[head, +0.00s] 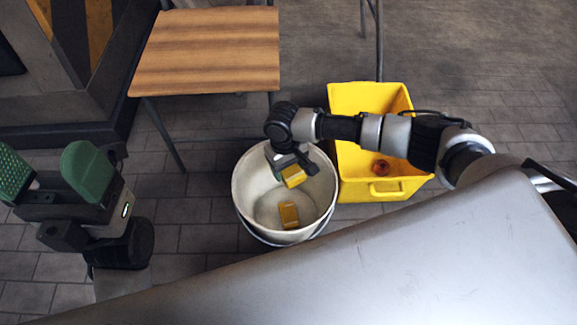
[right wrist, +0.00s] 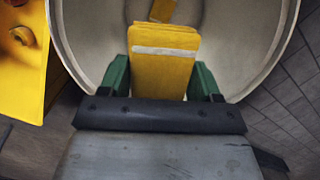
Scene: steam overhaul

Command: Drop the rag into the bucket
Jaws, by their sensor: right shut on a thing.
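The rag, a folded yellow cloth with a white stripe (right wrist: 165,52), is held between the green fingers of my right gripper (right wrist: 161,80). In the head view the rag (head: 294,177) is over the mouth of the round whitish bucket (head: 244,190), with my right gripper (head: 288,164) shut on it from above. In the right wrist view the bucket's pale wall (right wrist: 90,25) curves around the rag. Another yellow piece (head: 289,215) lies on the bucket's floor. My left gripper (head: 48,178) is open and empty at the far left, away from the bucket.
A yellow bin (head: 350,187) stands right beside the bucket, with a small reddish-orange round thing (head: 382,168) inside. A wooden-topped table or stool (head: 207,50) stands behind. Grey tiled floor (head: 190,205) is clear left of the bucket.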

